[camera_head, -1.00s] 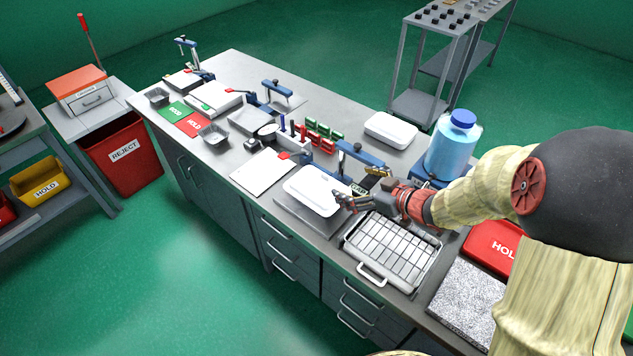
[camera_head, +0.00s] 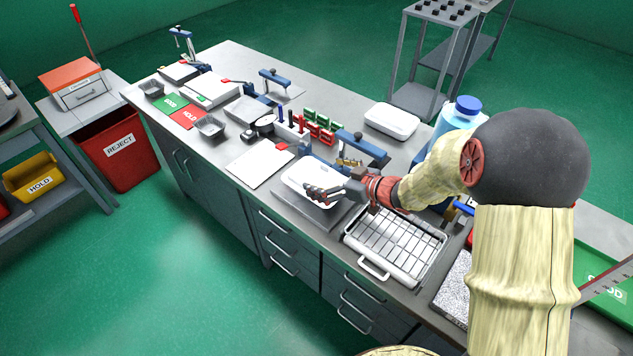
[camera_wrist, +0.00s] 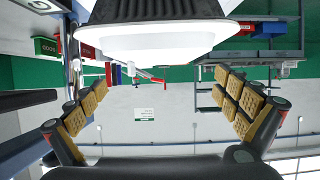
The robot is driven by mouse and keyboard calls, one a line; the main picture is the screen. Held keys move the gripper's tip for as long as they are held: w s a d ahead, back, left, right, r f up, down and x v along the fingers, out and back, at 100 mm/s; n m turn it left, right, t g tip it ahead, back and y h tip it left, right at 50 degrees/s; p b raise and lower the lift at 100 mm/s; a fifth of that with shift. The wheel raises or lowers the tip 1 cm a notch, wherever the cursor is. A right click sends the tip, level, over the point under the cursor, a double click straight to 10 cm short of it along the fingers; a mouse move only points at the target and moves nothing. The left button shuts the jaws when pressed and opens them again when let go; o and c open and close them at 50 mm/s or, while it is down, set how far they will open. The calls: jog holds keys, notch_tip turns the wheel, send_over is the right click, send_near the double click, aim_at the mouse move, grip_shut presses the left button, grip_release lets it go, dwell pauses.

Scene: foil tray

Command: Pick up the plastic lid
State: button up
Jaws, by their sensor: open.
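In the wrist view, which looks upside down, the lid (camera_wrist: 155,42) is level and seated on a dark ribbed tray (camera_wrist: 150,10). My gripper (camera_head: 317,193) is at the lid's right front side, its fingers overlapping the lid in the head view. In the wrist view my gripper (camera_wrist: 160,80) is open and empty, with the lid ahead between its two padded fingers. Fingers hide part of the lid's near right edge.
A wire rack in a pan (camera_head: 395,245) sits just right of the plate. A blue clamp (camera_head: 360,147) stands behind, and a white sheet (camera_head: 260,163) lies left. Another white lidded container (camera_head: 392,120) and a blue bottle (camera_head: 455,120) are farther back.

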aim_at(305, 170)
jog(key=b+x, duration=0.1)
jog(key=x, duration=0.2)
jog(key=shift+f, duration=0.25)
jog(key=shift+r, duration=0.1)
jog(key=c, duration=0.3)
jog(key=c, duration=0.8)
jog(key=shift+c, duration=0.4)
